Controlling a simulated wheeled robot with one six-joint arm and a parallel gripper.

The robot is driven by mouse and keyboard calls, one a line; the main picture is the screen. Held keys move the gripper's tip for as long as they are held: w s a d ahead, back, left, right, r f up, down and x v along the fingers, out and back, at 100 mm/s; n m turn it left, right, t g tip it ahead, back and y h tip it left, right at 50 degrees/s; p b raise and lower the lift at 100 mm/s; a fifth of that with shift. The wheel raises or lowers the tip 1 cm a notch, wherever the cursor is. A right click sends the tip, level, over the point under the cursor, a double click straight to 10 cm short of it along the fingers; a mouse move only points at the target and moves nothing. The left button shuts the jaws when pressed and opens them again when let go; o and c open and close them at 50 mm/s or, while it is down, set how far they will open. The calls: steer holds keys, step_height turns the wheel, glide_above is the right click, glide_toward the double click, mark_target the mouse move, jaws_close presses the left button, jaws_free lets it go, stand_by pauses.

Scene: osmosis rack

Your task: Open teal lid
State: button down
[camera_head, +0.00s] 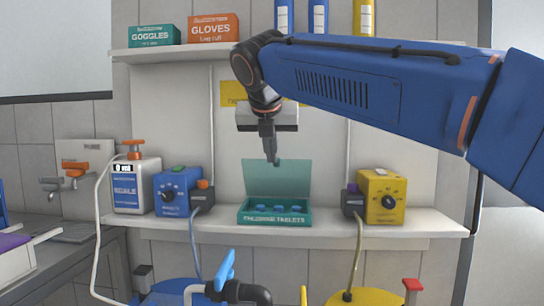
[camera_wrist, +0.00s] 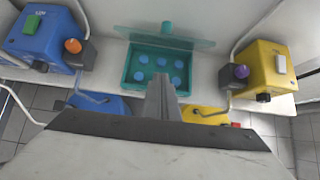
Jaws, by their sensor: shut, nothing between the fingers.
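The teal lid (camera_head: 277,181) stands raised at the back of the teal box (camera_head: 246,218) labelled chlorine tablets, on the lower shelf. Several blue tablets (camera_head: 262,208) show inside the open box. In the wrist view the lid (camera_wrist: 176,39) rises along the back edge of the box (camera_wrist: 128,71), with blue tablets in rows. My gripper (camera_head: 271,160) points down in front of the lid's upper edge, its fingers shut and empty. In the wrist view its fingers (camera_wrist: 160,88) overlap the box's front edge. I cannot tell whether the fingertips touch the lid.
A yellow pump (camera_head: 381,197) stands right. The upper shelf holds goggles (camera_head: 155,36) and gloves (camera_head: 212,29) boxes. Hoses hang beside the pumps. Shelf space beside the teal box is clear.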

mark_target(276, 173)
steer(key=x, duration=0.3)
steer(key=w+r+x, duration=0.1)
steer(key=x, duration=0.5)
steer(key=shift+w+r, duration=0.15)
steer(key=shift+w, duration=0.2)
steer(key=shift+w+r, duration=0.5)
steer(key=shift+w, duration=0.25)
steer(key=w, duration=0.1)
steer(key=w+r, duration=0.1)
steer(key=shift+w+d+r, duration=0.1)
steer(key=shift+w+r, duration=0.15)
steer(key=shift+r, duration=0.05)
steer(key=shift+s, duration=0.1)
